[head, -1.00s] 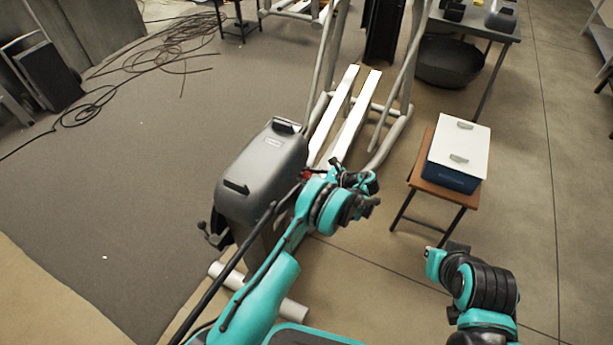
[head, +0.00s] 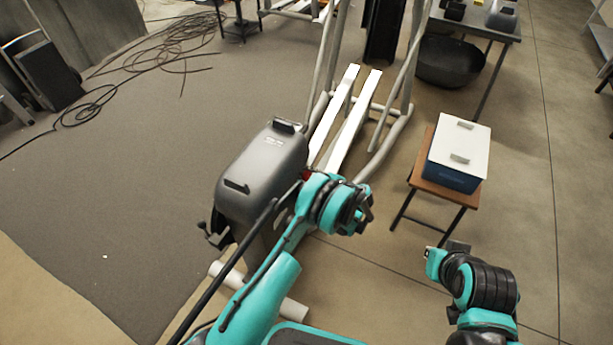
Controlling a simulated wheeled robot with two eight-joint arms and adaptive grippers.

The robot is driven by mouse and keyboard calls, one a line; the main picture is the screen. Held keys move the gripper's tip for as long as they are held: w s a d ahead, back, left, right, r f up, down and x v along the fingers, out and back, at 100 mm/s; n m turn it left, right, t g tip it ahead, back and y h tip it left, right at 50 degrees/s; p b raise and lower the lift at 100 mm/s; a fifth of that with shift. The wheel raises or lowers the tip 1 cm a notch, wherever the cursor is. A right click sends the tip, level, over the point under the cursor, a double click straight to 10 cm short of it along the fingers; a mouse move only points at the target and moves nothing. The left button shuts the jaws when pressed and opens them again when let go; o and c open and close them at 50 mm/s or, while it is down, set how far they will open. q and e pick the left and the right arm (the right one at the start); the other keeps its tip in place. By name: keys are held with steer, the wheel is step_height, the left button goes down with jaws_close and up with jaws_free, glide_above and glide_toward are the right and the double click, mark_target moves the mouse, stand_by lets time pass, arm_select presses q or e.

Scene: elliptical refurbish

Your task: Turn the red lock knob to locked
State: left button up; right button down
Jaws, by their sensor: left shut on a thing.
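The grey elliptical machine housing (head: 265,165) stands left of centre. A small patch of the red lock knob (head: 306,174) shows at its right side, mostly hidden by my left arm. My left gripper (head: 348,205) is beside the housing's right side, with its wrist turned so that its fingertips are hidden. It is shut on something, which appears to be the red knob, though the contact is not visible. The knob's angle cannot be read. My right gripper (head: 446,252) is at the lower right, away from the machine, and its finger opening is unclear.
White foot rails (head: 345,120) and grey frame tubes extend behind the housing. A brown stool (head: 425,183) carries a blue box with a white lid (head: 460,148) at the right. Black cables (head: 165,50) lie on the mat at the back left. Floor between machine and stool is clear.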

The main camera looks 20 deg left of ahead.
stand_by(0.4)
arm_select(q)
steer(key=o, duration=1.2)
steer(key=shift+c, duration=0.2)
steer(key=shift+d, duration=0.1)
steer(key=v, duration=1.2)
steer(key=shift+s, duration=0.1)
